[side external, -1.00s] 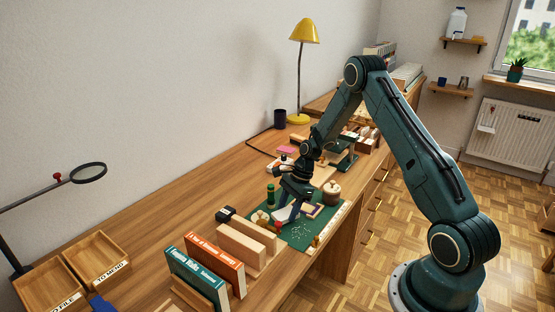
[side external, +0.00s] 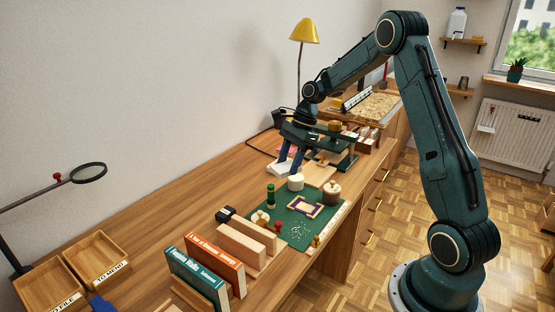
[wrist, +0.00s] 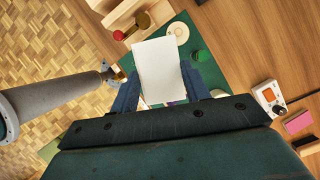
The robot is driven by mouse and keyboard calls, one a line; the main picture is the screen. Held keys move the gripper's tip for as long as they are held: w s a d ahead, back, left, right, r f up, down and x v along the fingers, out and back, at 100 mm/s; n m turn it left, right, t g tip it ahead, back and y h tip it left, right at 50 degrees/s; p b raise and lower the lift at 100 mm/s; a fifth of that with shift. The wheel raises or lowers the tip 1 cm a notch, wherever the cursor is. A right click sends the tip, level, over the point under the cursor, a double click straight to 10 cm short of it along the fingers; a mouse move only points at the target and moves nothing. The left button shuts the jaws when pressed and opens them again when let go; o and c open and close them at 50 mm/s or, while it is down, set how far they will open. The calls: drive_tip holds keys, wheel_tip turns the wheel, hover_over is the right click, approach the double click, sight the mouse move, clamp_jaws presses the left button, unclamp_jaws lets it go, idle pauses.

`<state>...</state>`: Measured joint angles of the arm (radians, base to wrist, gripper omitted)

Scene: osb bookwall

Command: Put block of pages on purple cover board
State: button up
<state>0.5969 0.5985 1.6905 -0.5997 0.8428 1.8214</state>
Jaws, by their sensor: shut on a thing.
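My gripper (side external: 291,160) is raised above the desk beyond the green mat, with its fingers shut on the white block of pages (side external: 279,168). In the wrist view the block (wrist: 158,70) stands out between the two blue fingers (wrist: 157,97). The purple cover board (side external: 304,207) lies flat on the mat, showing a tan middle and purple border, with nothing on it. In the wrist view the held block hides most of it; only a bit of purple shows beneath.
Wooden blocks and upright books (side external: 215,266) stand in front. A press (side external: 340,150) stands behind the mat.

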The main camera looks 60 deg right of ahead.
drive_tip(key=shift+r, duration=0.7)
drive_tip(key=d+m, duration=0.1)
drive_tip(key=m, duration=0.1)
drive_tip(key=m+h, duration=0.1)
drive_tip(key=shift+s+d+m+t, duration=0.15)
drive_tip(key=shift+d+m+t, duration=0.25)
drive_tip(key=s+d+m+t+h, duration=0.25)
drive_tip(key=d+m, duration=0.25)
drive_tip(key=m, duration=0.5)
hover_over(304, 207)
drive_tip(key=s, duration=0.1)
drive_tip(key=shift+g+h, duration=0.35)
drive_tip(key=f, duration=1.5)
drive_tip(key=shift+s+f, duration=0.2)
drive_tip(key=shift+f, duration=0.15)
drive_tip(key=shift+f, duration=1.9)
drive_tip(key=shift+f, duration=0.15)
